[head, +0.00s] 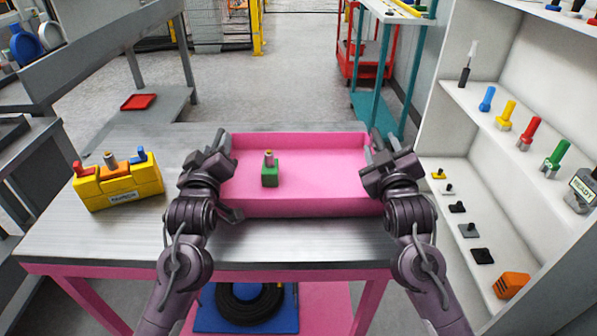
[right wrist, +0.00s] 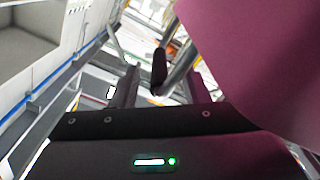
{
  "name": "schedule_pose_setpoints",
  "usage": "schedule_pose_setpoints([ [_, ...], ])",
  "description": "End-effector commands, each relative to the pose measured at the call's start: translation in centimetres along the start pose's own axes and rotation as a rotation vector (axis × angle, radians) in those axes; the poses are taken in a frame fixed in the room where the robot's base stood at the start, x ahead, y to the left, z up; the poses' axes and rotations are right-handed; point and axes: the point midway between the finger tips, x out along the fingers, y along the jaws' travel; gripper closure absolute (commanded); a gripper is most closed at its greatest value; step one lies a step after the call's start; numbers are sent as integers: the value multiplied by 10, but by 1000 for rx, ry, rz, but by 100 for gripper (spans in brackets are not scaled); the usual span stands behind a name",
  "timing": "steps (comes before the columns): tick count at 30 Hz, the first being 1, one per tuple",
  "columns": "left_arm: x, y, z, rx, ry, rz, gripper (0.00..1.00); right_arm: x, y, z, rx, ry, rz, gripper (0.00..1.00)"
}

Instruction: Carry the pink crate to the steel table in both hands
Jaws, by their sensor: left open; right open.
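The pink crate (head: 300,206) sits flat on a metal-topped table (head: 290,248) in front of me. A green block (head: 269,175) with a grey, yellow-tipped peg stands inside it. My left gripper (head: 221,145) is open at the crate's left wall. My right gripper (head: 377,146) is open at the crate's right wall. I cannot tell whether either one touches the crate. In the right wrist view, the crate's wall (right wrist: 255,55) fills the upper right, close beside the fingers.
A yellow holder (head: 122,190) with coloured tools stands left of the crate. White shelving (head: 470,125) with tools rises close on the right. A grey bench with a red tray (head: 138,102) is at the back left. Open floor (head: 270,85) lies beyond the table.

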Motion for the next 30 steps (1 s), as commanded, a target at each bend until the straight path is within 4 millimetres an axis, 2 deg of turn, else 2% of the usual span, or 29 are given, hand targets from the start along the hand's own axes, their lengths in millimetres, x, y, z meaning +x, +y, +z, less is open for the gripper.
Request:
schedule_pose_setpoints([
  [4, 10, 0, 0, 1, 0, 1, 56, 10, 0, 0, 1, 0, -1, 59],
  [13, 12, 0, 0, 0, 0, 0, 56, 12, 0, 0, 0, 0, -1, 59],
  [23, 12, 0, 0, 0, 0, 0, 98, 12, 0, 0, 0, 0, 0, 100],
  [30, 12, 0, 0, 0, 0, -1, 100, 12, 0, 0, -1, 0, 0, 100],
])
